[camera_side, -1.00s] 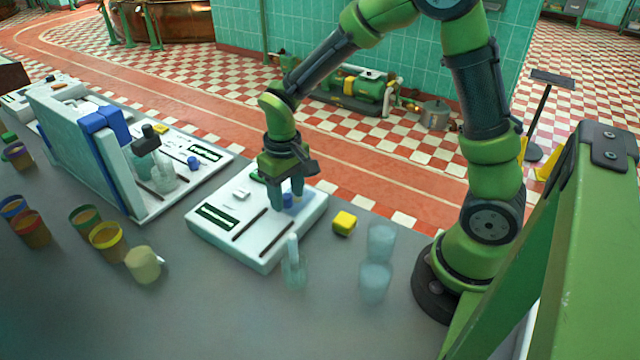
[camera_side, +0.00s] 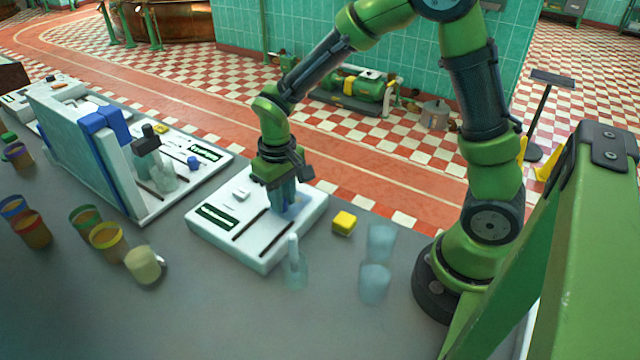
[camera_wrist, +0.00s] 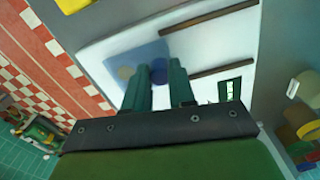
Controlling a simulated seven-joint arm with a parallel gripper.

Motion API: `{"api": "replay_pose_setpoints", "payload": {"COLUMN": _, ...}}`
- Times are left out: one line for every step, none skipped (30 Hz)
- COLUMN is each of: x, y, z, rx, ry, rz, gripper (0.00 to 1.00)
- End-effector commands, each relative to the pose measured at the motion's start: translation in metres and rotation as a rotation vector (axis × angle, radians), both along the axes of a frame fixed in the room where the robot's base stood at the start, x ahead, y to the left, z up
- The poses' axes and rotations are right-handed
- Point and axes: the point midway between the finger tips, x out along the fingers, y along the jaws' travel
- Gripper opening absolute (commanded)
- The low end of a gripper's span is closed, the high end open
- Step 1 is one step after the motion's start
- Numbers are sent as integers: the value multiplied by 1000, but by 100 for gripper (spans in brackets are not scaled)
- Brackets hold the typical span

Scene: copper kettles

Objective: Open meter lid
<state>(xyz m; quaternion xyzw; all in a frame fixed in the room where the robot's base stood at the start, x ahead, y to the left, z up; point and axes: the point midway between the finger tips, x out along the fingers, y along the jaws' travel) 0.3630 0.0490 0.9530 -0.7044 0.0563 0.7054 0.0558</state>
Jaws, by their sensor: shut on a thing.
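A low white box (camera_side: 235,240), the likely meter, stands on the grey bench with two dark rods (camera_side: 249,224) and a dark label (camera_side: 216,217) on top. A pale blue patch (camera_side: 297,206), perhaps the lid, lies at its right part. The side view hides the knob behind the fingers.
A yellow block (camera_side: 344,222) sits right of the box. A clear flask (camera_side: 294,265) and glass beakers (camera_side: 378,262) stand in front. A tall white panel unit (camera_side: 85,150) stands left, with several coloured cups (camera_side: 107,240) before it.

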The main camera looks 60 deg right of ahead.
Motion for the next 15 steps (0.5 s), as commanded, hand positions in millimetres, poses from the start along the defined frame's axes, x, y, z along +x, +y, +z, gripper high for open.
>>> {"api": "replay_pose_setpoints", "payload": {"x": 1, "y": 14, "z": 1, "rx": 2, "ry": -3, "rz": 8, "gripper": 0}}
{"api": "replay_pose_setpoints", "payload": {"x": 1, "y": 22, "z": 1, "rx": 1, "ry": -4, "rz": 9, "gripper": 0}}
{"api": "replay_pose_setpoints", "payload": {"x": 1, "y": 32, "z": 1, "rx": 1, "ry": -4, "rz": 10, "gripper": 0}}
{"api": "replay_pose_setpoints", "payload": {"x": 1, "y": 39, "z": 1, "rx": 1, "ry": -4, "rz": 9, "gripper": 0}}
{"api": "replay_pose_setpoints", "payload": {"x": 1, "y": 46, "z": 1, "rx": 1, "ry": -4, "rz": 9, "gripper": 0}}
{"api": "replay_pose_setpoints", "payload": {"x": 1, "y": 54, "z": 1, "rx": 1, "ry": -4, "rz": 9, "gripper": 0}}
{"api": "replay_pose_setpoints", "payload": {"x": 1, "y": 59, "z": 1, "rx": 1, "ry": -4, "rz": 8, "gripper": 0}}
{"api": "replay_pose_setpoints", "payload": {"x": 1, "y": 63, "z": 1, "rx": 1, "ry": -4, "rz": 7, "gripper": 0}}
{"api": "replay_pose_setpoints", "payload": {"x": 1, "y": 68, "z": 1, "rx": 1, "ry": -4, "rz": 6, "gripper": 0}}
{"api": "replay_pose_setpoints", "payload": {"x": 1, "y": 71, "z": 1, "rx": 1, "ry": -4, "rz": 5, "gripper": 0}}
{"api": "replay_pose_setpoints", "payload": {"x": 1, "y": 72, "z": 1, "rx": 1, "ry": -4, "rz": 4, "gripper": 0}}
{"api": "replay_pose_setpoints", "payload": {"x": 1, "y": 74, "z": 1, "rx": 1, "ry": -5, "rz": 3, "gripper": 0}}
{"api": "replay_pose_setpoints", "payload": {"x": 1, "y": 74, "z": 1, "rx": 1, "ry": -5, "rz": 2, "gripper": 0}}
{"api": "replay_pose_setpoints", "payload": {"x": 1, "y": 74, "z": 1, "rx": 1, "ry": -5, "rz": 2, "gripper": 0}}
{"api": "replay_pose_setpoints", "payload": {"x": 1, "y": 74, "z": 1, "rx": 1, "ry": -5, "rz": 1, "gripper": 0}}
